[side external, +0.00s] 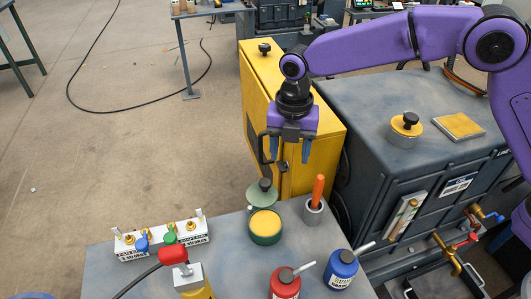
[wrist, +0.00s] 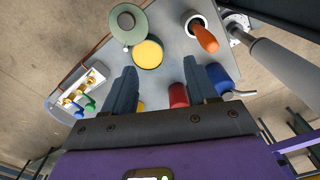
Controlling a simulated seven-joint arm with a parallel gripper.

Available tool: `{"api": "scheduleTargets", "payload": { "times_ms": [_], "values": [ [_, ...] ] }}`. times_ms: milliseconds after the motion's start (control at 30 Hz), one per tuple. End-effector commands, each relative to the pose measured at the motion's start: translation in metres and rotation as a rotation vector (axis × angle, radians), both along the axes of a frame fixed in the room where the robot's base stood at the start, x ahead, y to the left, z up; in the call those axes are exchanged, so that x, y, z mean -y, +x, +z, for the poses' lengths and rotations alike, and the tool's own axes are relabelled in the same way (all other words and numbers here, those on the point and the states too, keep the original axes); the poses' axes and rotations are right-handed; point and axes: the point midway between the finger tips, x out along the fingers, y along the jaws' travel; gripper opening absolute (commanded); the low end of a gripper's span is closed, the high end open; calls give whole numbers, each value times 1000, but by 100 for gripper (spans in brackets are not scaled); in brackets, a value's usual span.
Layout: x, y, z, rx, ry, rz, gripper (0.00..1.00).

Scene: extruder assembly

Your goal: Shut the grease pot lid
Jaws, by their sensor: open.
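The grease pot (side external: 265,238) is a round green pot filled with yellow grease, standing on the grey bench; it also shows in the wrist view (wrist: 148,55). Its lid (side external: 257,195), a pale green disc with a dark knob, stands open and tilted back at the pot's far edge. The lid shows at the top of the wrist view (wrist: 122,34). My gripper (side external: 287,156) is open and empty, pointing down, above and slightly right of the lid in the side view. Its two fingers also show in the wrist view (wrist: 160,70), apart from pot and lid.
A grey cup (side external: 313,214) with an orange-handled tool stands right of the pot. A red bottle (side external: 285,285) and a blue bottle (side external: 341,267) stand at the front. A white valve block (side external: 160,240) sits left. A yellow cabinet (side external: 310,165) is close behind my gripper.

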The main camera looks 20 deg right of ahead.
Motion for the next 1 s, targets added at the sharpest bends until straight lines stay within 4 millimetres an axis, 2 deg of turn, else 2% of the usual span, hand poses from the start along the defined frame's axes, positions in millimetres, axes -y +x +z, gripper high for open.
{"api": "scheduleTargets", "payload": {
  "times_ms": [100,200,333,633,1000],
  "values": [
    [-20,27,-25,-3,-4,179,57],
    [-30,42,-40,-4,-5,301,57],
    [-36,54,-51,-4,-6,400,57],
    [-38,58,-66,-3,-6,439,57],
    [-37,57,-103,-5,-6,437,57]
  ]
}}
